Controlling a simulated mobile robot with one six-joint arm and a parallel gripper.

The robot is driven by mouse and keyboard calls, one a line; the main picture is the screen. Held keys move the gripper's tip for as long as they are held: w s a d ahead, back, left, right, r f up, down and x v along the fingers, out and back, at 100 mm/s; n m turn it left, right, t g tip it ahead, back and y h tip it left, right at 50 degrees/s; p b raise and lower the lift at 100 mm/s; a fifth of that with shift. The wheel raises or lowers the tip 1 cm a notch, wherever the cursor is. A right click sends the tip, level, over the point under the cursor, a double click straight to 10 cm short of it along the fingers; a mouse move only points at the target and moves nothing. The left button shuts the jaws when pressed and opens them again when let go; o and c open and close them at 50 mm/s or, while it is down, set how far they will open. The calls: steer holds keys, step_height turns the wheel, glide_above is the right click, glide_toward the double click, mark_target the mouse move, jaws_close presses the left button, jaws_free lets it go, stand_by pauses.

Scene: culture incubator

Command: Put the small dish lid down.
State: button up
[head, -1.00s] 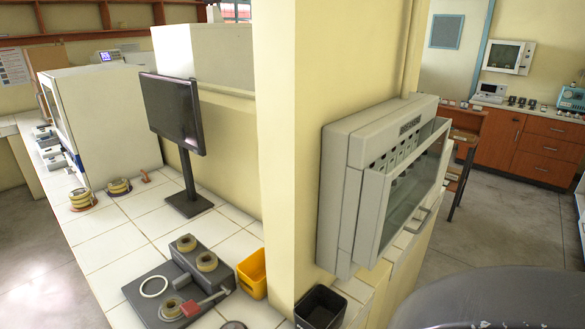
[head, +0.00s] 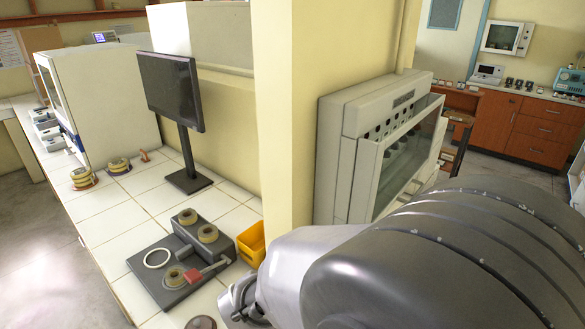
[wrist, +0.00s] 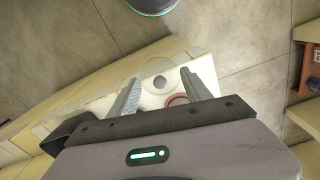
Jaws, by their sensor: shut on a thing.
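In the wrist view a pale, see-through disc, the small dish lid (wrist: 171,64), shows at my fingertips, with a grey round spot near its middle. My gripper (wrist: 159,78) is shut on it, one finger at each side. A reddish ring (wrist: 177,100) shows below, between the fingers, partly hidden by the gripper's body. In the head view my arm covers the lower right, and the lid cannot be made out there.
On the tiled counter are a grey device with tape rolls (head: 172,277), a yellow bin (head: 251,243) and a monitor (head: 171,90). A brownish round thing (head: 201,322) sits at the lower edge. A wall cabinet (head: 345,150) hangs on the pillar. Tiles near the monitor are clear.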

steer(key=w+d+f+m, duration=0.1)
steer(key=w+d+m, duration=0.2)
steer(key=w+d, duration=0.3)
steer(key=w+d+f+m+b, duration=0.1)
steer(key=w+d+m, duration=0.3)
steer(key=d, duration=0.9)
steer(key=shift+w+d+m, duration=0.3)
steer(key=shift+w+d, duration=0.05)
steer(key=shift+w, duration=0.9)
